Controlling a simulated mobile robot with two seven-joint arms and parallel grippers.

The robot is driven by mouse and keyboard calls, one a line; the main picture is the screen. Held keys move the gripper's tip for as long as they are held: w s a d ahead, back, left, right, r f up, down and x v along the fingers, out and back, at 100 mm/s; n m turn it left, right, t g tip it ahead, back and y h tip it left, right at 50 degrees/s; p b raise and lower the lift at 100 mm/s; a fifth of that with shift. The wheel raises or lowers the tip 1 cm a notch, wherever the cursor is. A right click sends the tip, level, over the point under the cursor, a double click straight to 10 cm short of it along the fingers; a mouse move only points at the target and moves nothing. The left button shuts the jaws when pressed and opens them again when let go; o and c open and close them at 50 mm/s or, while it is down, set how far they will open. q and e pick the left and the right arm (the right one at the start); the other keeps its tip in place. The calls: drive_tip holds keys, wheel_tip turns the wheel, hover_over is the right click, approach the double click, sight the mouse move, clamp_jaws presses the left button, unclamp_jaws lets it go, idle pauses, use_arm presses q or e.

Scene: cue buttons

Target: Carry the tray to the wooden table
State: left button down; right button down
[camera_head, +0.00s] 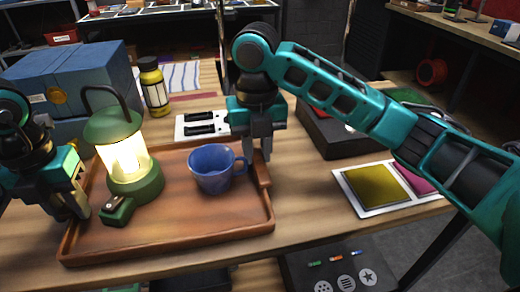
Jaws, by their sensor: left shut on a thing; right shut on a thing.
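The brown wooden tray (172,222) sits at the near edge of a wooden table (310,205); I cannot tell whether it rests on it or is just above. It carries a lit green lantern (128,160), a small green object (117,209) at the lantern's foot and a blue mug (211,170). My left gripper (76,206) is shut on the tray's left side, partly hidden by my own arm. My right gripper (259,158) is shut on the tray's right side, close to the mug's handle.
Behind the tray are a blue box (75,80), a yellow bottle (153,88) and a white panel with black slots (203,126). A dark case (335,135) and a card with yellow and pink squares (377,187) lie to the right. Bare wood shows between tray and card.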

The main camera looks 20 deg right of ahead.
use_arm(q)
drive_tip(key=c, duration=1.3)
unclamp_jaws()
drive_tip(key=shift+a+f, duration=0.15)
drive_tip(key=shift+f, duration=0.15)
use_arm(e)
drive_tip(key=c, duration=1.4)
unclamp_jaws()
drive_tip(key=shift+d+f, duration=0.1)
drive_tip(key=shift+f, duration=0.2)
use_arm(q)
drive_tip(key=shift+o, duration=0.8)
drive_tip(key=shift+r, duration=0.1)
use_arm(e)
drive_tip(key=shift+o, duration=0.8)
drive_tip(key=shift+r, duration=0.15)
use_arm(q)
drive_tip(key=o, duration=0.3)
use_arm(e)
drive_tip(key=o, duration=0.3)
use_arm(q)
drive_tip(key=shift+r, duration=0.1)
use_arm(e)
drive_tip(key=shift+r, duration=0.1)
use_arm(q)
wheel_tip(320, 180, up, 12)
drive_tip(key=shift+f, duration=0.1)
use_arm(e)
wheel_tip(320, 180, up, 12)
drive_tip(key=shift+f, duration=0.1)
